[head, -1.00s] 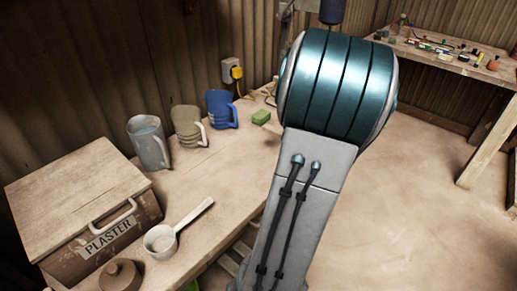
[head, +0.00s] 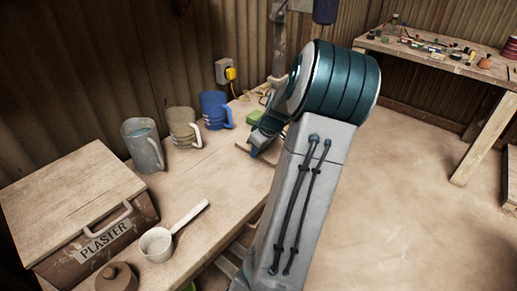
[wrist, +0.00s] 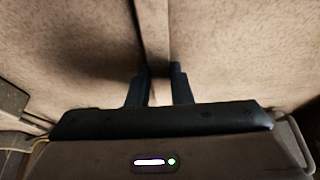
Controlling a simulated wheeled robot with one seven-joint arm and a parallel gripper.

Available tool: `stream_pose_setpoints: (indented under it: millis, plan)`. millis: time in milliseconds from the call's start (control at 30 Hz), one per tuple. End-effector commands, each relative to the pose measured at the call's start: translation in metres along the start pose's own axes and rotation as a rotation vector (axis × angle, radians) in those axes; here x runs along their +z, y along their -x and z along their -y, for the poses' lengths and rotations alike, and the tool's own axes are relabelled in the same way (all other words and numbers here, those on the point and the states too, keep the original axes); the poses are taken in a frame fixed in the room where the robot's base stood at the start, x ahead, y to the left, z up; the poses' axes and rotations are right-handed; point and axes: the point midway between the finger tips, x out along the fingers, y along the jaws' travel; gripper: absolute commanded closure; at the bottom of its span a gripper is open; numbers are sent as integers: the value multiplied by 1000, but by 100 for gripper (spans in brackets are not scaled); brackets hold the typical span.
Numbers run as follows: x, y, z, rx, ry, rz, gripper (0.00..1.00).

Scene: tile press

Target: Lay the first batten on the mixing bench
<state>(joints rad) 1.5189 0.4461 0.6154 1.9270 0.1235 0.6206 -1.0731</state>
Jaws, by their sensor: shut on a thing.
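My gripper (wrist: 160,80) shows in the wrist view with its two dark fingers on either side of a narrow brown strip, the batten (wrist: 154,30). The batten runs from between the fingers up to the picture's top edge, over a pale brown surface. In the head view my gripper (head: 260,142) is partly hidden behind my arm, low over the far part of the mixing bench (head: 215,178). A small pale wooden end shows beside it there. I cannot tell whether the batten touches the bench.
On the bench stand a grey jug (head: 143,146), a beige jug (head: 182,128), a blue jug (head: 213,110), a plaster box (head: 70,215) and a white scoop (head: 157,244). A green sponge (head: 254,116) lies close to my gripper. The bench's middle is clear.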

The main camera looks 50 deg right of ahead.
Motion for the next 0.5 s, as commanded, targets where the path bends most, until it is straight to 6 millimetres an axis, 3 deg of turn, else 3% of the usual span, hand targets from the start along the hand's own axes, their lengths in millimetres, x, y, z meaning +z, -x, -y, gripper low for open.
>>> stream_pose_setpoints:
  millis: [200,233,300,500]
  plan:
    - [2,-4,0,0,0,0,100]
    - [1,-3,0,0,0,0,75]
    - [1,-2,0,0,0,0,59]
    - [1,-2,0,0,0,0,59]
